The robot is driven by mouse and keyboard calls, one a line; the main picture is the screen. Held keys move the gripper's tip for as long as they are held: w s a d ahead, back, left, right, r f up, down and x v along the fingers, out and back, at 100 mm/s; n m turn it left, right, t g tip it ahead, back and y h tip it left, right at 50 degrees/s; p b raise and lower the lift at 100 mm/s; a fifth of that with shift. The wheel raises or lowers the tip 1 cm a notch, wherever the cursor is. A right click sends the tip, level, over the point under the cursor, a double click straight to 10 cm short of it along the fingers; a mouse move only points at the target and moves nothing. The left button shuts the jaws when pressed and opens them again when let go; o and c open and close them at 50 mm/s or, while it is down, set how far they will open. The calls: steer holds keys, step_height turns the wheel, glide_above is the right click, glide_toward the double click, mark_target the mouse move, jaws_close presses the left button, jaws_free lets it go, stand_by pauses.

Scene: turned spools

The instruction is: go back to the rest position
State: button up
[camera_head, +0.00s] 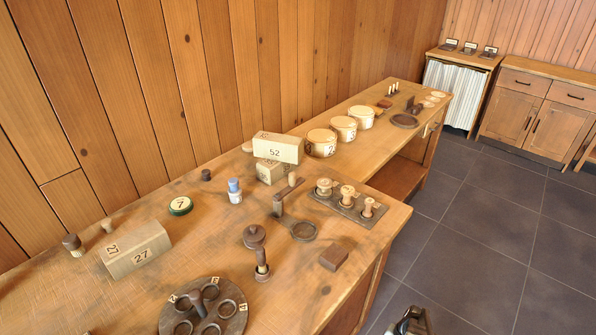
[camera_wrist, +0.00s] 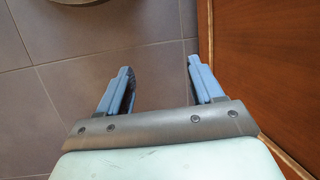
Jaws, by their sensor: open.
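My gripper (camera_wrist: 160,68) shows in the wrist view with its two blue-grey fingers apart and nothing between them. Below the fingers is the grey tiled floor, and a brown wooden panel (camera_wrist: 268,70) stands close to the right. In the head view a dark and pale part of my arm (camera_head: 408,322) shows at the bottom edge, beside the front of the workbench and off its top. I cannot make out the fingers there.
The near workbench (camera_head: 95,295) carries a round holed tray (camera_head: 240,318), block 27 (camera_head: 135,248), block 52 (camera_head: 277,148) and a rack of spools (camera_head: 345,207). A farther bench holds lidded round boxes (camera_head: 343,129). The tiled floor (camera_head: 480,220) at right is clear.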

steer(key=s+a+r+n+g+h, duration=0.2)
steer(key=s+a+n+g, duration=0.3)
steer(key=s+a, duration=1.1)
steer(key=a+n+h, duration=0.1)
steer(key=n, duration=0.2)
steer(key=shift+s+a+r, duration=0.25)
steer(key=shift+s+r, duration=0.05)
steer(key=shift+r, duration=0.1)
